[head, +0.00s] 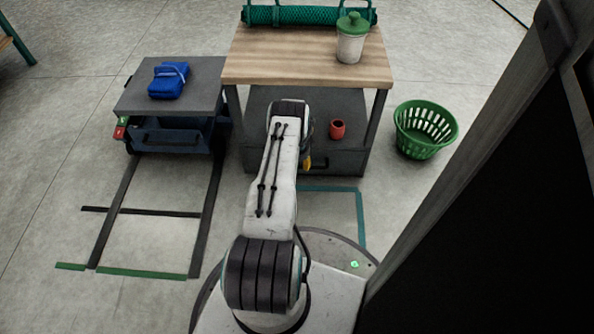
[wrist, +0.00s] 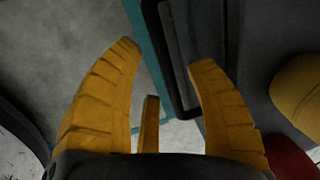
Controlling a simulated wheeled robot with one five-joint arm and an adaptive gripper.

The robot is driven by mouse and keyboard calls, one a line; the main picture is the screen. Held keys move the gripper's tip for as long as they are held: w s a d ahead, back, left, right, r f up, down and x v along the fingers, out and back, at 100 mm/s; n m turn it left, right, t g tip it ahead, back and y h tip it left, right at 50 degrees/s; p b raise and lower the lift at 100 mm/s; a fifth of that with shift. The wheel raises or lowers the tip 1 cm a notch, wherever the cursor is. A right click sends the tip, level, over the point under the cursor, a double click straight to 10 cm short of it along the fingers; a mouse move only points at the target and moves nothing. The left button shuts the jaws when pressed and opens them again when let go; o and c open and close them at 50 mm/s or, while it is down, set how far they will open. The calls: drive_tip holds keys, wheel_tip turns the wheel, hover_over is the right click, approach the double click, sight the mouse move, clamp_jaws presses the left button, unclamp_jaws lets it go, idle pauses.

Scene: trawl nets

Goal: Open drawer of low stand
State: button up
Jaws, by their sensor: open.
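A low dark grey stand (head: 262,100) sits beneath the wooden-topped table, with a drawer front (head: 345,163) facing me. In the wrist view, the drawer front (wrist: 165,12) appears as a dark panel with a long bar handle (wrist: 178,55); it looks shut. My gripper (wrist: 172,60) is open and empty, its yellow fingers apart. The right fingertip is close to the handle's lower end; I cannot tell whether they touch. In the head view, my arm hides most of the gripper and part of the drawer front; one yellow finger (head: 307,162) shows.
A red cup (head: 338,130) stands on the low stand. A lidded cup (head: 351,45) and green net roll (head: 300,16) are on the wooden table (head: 270,65). A green basket (head: 425,130) is right. A dark panel (head: 500,220) blocks the right.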

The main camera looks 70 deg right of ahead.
drive_tip(key=shift+w+d+f+b, duration=0.1)
drive_tip(key=shift+d+f+b, duration=0.1)
drive_tip(key=shift+f+b, duration=0.65)
drive_tip(key=shift+w+d+f+b, duration=0.15)
drive_tip(key=shift+f+b, duration=0.35)
drive_tip(key=shift+f, duration=0.55)
drive_tip(key=shift+o, duration=0.4)
drive_tip(key=shift+s, duration=0.1)
clamp_jaws()
